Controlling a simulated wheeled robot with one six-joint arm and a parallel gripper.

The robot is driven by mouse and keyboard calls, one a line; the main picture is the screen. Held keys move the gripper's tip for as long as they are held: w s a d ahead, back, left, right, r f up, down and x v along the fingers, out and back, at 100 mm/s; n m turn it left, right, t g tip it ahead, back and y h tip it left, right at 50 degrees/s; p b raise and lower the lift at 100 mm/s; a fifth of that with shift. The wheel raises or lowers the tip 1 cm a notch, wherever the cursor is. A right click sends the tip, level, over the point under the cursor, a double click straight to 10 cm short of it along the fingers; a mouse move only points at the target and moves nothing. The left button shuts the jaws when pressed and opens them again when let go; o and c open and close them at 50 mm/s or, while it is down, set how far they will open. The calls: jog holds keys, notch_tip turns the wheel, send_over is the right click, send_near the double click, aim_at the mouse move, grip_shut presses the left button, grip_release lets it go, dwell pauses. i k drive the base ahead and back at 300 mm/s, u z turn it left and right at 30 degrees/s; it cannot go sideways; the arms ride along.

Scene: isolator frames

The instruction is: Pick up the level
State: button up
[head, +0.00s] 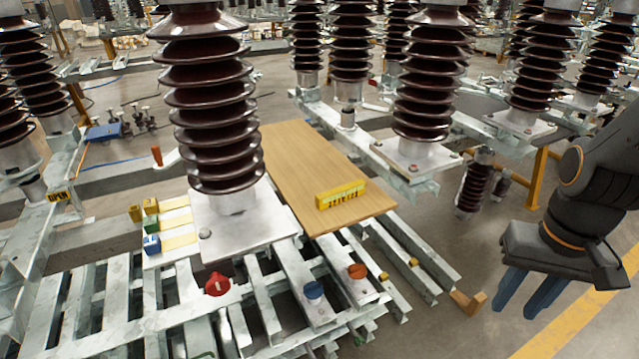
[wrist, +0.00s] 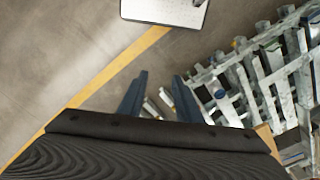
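The yellow level (head: 341,194) lies on a light wooden board (head: 305,165) in the middle of the head view, near the board's front right end. My gripper (head: 526,305) hangs at the right of the head view, pointing down, well to the right of the board and apart from the level. Its two blue fingers are spread with nothing between them. In the wrist view my gripper (wrist: 157,82) also shows open and empty above the floor. The level is not visible in the wrist view.
Tall brown ribbed insulators (head: 209,100) rise beside and behind the board. A steel frame (head: 255,305) carries a red knob (head: 217,284), a blue knob (head: 313,291) and an orange knob (head: 357,271). Open floor with a yellow stripe (head: 565,330) lies around my gripper.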

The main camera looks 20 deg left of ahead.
aim_at(333, 197)
jog(key=u, duration=0.55)
jog(key=i, duration=0.95)
jog(key=u, duration=0.6)
